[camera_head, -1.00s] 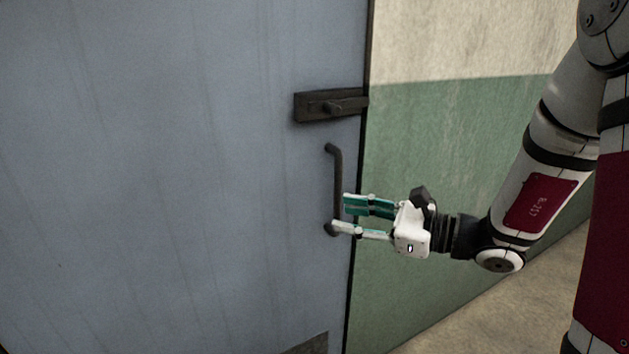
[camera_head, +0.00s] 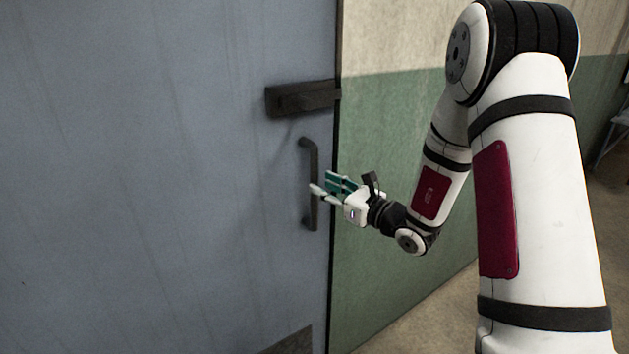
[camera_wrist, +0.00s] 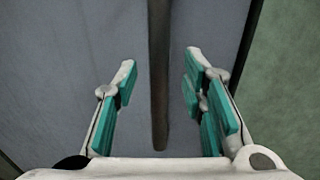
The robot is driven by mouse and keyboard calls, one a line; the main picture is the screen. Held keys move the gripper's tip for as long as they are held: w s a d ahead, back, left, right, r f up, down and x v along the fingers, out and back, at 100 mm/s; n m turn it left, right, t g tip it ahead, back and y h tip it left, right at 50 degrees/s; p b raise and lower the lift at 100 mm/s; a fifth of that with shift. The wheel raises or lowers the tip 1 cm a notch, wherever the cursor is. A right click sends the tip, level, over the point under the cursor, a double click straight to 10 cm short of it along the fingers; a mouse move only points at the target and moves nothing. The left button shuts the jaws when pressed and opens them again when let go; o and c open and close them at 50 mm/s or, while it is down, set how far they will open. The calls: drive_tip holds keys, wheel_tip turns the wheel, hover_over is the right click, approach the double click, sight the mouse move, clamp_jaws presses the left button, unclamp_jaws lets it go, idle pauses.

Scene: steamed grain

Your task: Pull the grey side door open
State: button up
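The grey side door (camera_head: 150,180) fills the left of the head view and looks closed, its right edge along the wall. A dark upright bar handle (camera_head: 313,155) is fixed near that edge. My gripper (camera_head: 325,186) is at the handle's middle height. In the wrist view the handle (camera_wrist: 159,70) runs between the two teal-padded fingers of my gripper (camera_wrist: 158,95), with a gap on both sides. The fingers are open and do not appear to touch it. A dark latch box (camera_head: 300,98) sits on the door above the handle.
A green and cream wall (camera_head: 400,110) stands right of the door. Bare floor (camera_head: 440,310) shows at the lower right, partly behind my arm. A dark plate (camera_head: 290,343) is at the door's lower edge.

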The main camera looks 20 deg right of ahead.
sight(317, 182)
drive_tip(key=shift+x, duration=2.15)
drive_tip(key=shift+s, duration=0.1)
clamp_jaws()
